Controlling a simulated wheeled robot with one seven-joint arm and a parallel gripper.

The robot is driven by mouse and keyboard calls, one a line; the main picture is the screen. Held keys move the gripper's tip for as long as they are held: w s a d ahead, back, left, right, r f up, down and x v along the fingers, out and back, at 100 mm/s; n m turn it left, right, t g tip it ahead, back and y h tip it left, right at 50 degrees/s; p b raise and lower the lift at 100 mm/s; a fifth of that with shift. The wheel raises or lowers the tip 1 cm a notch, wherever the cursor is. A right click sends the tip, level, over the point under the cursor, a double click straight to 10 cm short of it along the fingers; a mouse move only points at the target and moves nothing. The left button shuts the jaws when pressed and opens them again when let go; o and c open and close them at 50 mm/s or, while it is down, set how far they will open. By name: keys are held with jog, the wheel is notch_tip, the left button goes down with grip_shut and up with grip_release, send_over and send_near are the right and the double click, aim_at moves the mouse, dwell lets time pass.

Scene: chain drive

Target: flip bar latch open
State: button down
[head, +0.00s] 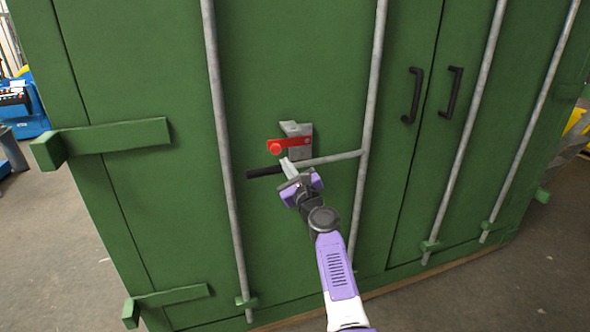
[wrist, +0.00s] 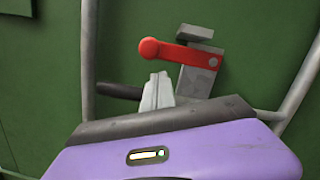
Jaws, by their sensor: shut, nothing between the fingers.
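The bar latch is a red lever (head: 291,145) with a round knob on its left end, mounted on a grey metal bracket (head: 306,150) on the green container door. The lever lies nearly level, and it also shows in the wrist view (wrist: 180,53). A grey handle bar (head: 330,158) with a black grip (head: 263,172) runs across just below the bracket. My gripper (head: 287,163) is shut and empty, its fingertips just below the red knob. In the wrist view my gripper's fingers (wrist: 158,82) stand together below the lever. Whether they touch it I cannot tell.
Vertical grey lock rods (head: 218,120) run down the green door (head: 170,210) on both sides of the latch. Black door handles (head: 412,95) are to the right. A green hinge arm (head: 115,137) sticks out at the left. The door face left of the latch is clear.

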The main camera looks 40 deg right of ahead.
jog(key=d+f+p+v, duration=0.1)
jog(key=f+v, duration=0.1)
jog(key=v, duration=0.8)
jog(key=shift+s, duration=0.25)
